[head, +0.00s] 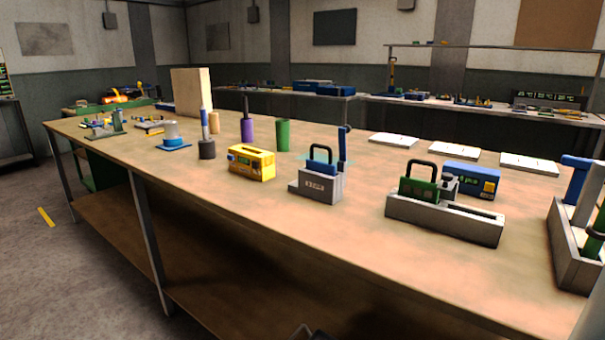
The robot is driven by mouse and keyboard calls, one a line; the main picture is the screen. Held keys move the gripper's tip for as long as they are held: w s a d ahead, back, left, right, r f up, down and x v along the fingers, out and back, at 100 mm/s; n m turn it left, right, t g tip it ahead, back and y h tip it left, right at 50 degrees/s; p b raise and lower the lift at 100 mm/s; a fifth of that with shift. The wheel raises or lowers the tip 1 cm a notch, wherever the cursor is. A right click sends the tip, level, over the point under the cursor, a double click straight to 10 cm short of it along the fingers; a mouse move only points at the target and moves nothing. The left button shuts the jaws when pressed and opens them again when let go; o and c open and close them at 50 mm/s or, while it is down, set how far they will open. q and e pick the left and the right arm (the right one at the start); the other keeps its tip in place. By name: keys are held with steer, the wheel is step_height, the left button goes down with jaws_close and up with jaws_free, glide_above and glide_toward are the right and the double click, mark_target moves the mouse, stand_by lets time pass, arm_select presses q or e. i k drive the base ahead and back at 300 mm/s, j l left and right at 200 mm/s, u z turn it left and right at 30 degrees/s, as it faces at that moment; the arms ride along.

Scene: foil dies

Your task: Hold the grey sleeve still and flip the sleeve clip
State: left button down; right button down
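The longer grey holder (440,217) has an open slot and holds a green piece with a black handle (418,182). A small metallic part (448,187) shows beside the green piece. No sleeve clip is clearly made out. Neither gripper can be made out in the head view.
A yellow box (251,164) stands left of the smaller block. A blue box (470,179) stands behind the longer holder. Purple (247,130) and green (283,135) cylinders stand behind. Another grey holder (570,250) is at the right edge. The bench's front strip (270,225) is clear.

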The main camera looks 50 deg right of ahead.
mark_target(343, 131)
steer(key=i+z, duration=0.35)
steer(key=i+j+z, duration=0.1)
steer(key=i+z, duration=0.25)
steer(key=i+j+z, duration=0.2)
steer(key=z, duration=0.15)
